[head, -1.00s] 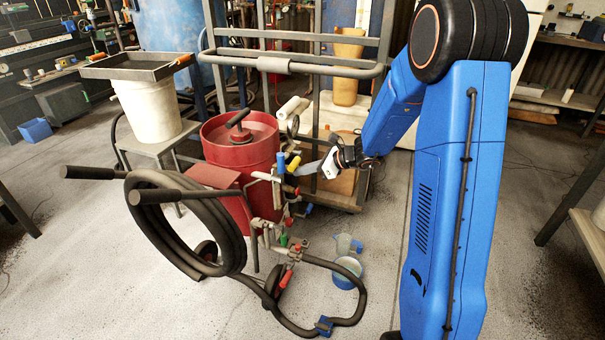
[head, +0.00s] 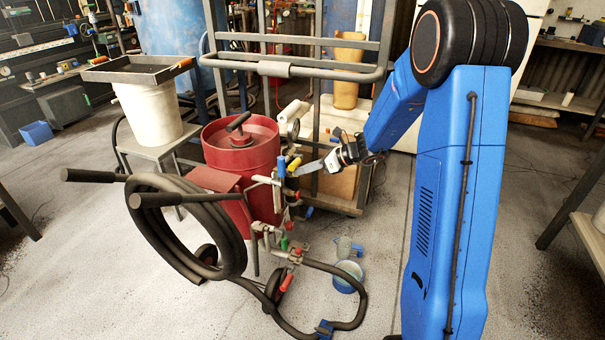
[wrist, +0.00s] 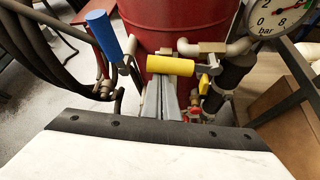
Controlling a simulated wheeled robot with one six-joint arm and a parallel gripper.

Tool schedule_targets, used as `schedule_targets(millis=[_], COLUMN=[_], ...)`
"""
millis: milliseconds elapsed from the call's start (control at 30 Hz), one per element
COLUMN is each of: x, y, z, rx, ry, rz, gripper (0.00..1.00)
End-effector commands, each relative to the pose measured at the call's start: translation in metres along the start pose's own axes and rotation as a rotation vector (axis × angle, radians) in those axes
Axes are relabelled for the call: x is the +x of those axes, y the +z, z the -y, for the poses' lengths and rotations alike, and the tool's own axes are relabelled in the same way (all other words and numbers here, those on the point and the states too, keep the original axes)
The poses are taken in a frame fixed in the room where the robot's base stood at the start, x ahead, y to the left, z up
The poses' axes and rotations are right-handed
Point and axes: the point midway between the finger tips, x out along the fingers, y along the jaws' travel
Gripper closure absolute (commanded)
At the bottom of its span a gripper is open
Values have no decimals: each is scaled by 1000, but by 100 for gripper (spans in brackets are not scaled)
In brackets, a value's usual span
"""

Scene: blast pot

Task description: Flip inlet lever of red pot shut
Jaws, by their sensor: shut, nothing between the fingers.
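The red pot (head: 240,165) stands on its wheeled frame at the centre of the head view, with pipes and valves on its right side. A blue lever (head: 281,166) stands upright there; it also shows in the wrist view (wrist: 104,34). A yellow lever (head: 294,164) is just right of it and lies roughly crosswise in the wrist view (wrist: 171,66). I cannot tell which is the inlet lever. My gripper (head: 298,173) is shut and empty. In the wrist view its fingertips (wrist: 168,80) are just below the yellow lever; contact is unclear.
A pressure gauge (wrist: 280,16) is at the wrist view's upper right. A coiled hose (head: 180,230) and push handles (head: 175,198) are left of the valves. A metal rack (head: 318,120) is behind.

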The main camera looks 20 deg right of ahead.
Motion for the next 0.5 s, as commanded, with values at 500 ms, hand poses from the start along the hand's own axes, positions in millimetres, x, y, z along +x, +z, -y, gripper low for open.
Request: schedule_targets(millis=[500], x=[-20], y=[34], z=[5], rx=[414], ry=[245], rz=[0], gripper=[100])
